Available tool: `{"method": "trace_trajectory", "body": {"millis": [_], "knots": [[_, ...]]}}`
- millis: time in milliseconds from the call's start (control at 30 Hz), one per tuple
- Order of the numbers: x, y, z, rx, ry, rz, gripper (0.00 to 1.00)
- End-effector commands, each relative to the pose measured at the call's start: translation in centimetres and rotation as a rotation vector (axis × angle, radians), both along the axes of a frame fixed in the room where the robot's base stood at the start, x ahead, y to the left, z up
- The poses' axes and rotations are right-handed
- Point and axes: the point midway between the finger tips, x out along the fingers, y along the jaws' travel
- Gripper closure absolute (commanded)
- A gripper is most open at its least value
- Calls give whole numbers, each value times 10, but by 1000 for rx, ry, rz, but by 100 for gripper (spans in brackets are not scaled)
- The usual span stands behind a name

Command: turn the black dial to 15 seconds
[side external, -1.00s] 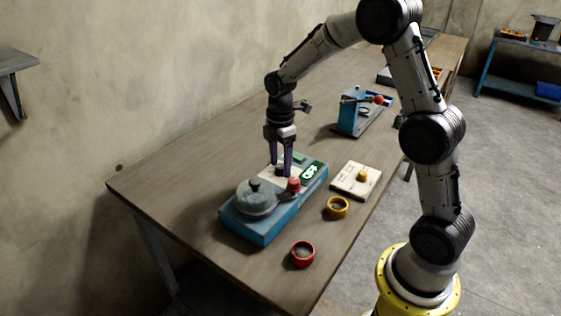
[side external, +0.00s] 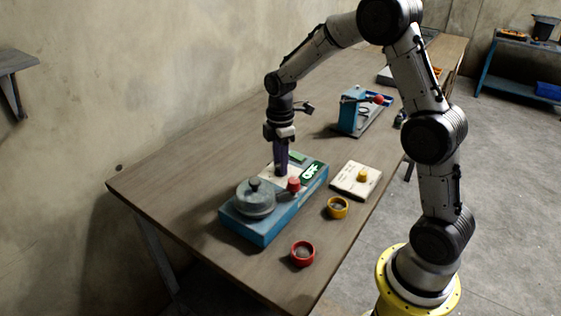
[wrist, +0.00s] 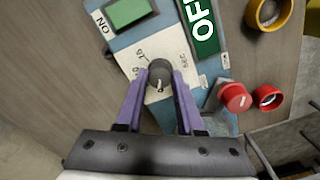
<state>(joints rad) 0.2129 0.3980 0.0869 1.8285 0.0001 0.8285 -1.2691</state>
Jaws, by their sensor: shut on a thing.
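The black dial (wrist: 159,76) sits on a white label plate (wrist: 178,50) on top of the blue machine (side external: 266,229). In the wrist view the plate bears marks reading "15" and "SEC", and a light pointer mark shows on the dial. My gripper (wrist: 160,82) is shut on the dial, with its purple fingers on either side of it. In the side view my gripper (side external: 281,172) points straight down onto the machine and hides the dial.
A round lidded drum (side external: 255,197) and a red knob (side external: 294,185) stand beside my gripper. A green "OFF" panel (side external: 312,171), yellow ring (side external: 338,207), red ring (side external: 302,253) and white box with a yellow button (side external: 357,180) lie near. A blue press (side external: 350,110) stands behind.

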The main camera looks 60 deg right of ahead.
Motion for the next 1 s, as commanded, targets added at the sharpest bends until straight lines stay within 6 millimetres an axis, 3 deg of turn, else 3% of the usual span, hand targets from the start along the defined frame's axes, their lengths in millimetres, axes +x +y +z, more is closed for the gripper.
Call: {"method": "trace_trajectory", "body": {"millis": [1000], "knots": [[0,0,1,0,-1,-936,100]]}}
